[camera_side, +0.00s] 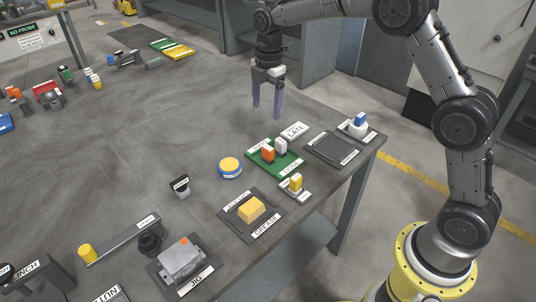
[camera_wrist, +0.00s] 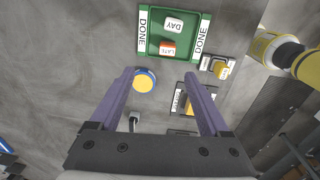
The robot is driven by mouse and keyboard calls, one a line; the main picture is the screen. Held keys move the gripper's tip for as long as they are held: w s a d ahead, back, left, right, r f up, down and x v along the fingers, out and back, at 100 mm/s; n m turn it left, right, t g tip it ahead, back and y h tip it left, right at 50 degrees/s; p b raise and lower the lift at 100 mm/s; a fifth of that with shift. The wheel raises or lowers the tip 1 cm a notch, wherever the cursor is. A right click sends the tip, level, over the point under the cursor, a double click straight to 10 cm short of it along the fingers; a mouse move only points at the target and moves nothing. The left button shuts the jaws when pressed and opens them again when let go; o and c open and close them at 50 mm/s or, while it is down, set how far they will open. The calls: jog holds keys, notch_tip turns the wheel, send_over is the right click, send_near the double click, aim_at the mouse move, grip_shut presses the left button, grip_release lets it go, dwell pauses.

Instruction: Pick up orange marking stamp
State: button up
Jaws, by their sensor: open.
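The orange marking stamp (camera_side: 268,154) stands in the green DONE tray (camera_side: 262,167), beside a white stamp (camera_side: 281,146). In the wrist view the orange stamp (camera_wrist: 168,49), its face reading LATE, lies between the white DAY stamp (camera_wrist: 174,24) and my fingers, inside the tray (camera_wrist: 146,52). My gripper (camera_side: 266,112) is open and empty, pointing down above the table, behind the tray in the side view. In the wrist view its purple fingers (camera_wrist: 167,85) are spread wide, and the orange stamp is ahead of the gap between them, not in it.
A blue and yellow round tin (camera_side: 230,168) and a small yellow-topped holder (camera_side: 295,185) stand near the tray. A LATE plate (camera_side: 294,131), an empty dark mat (camera_side: 330,149) and a blue-topped item (camera_side: 359,123) are to its right.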

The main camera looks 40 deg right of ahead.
aim_at(268, 147)
jog(key=shift+g, duration=0.3)
notch_tip(268, 147, down, 12)
jog(key=shift+s+r, duration=0.1)
jog(key=shift+r, duration=0.15)
jog(key=shift+s+f, duration=0.2)
jog(key=shift+f, duration=2.5)
grip_shut()
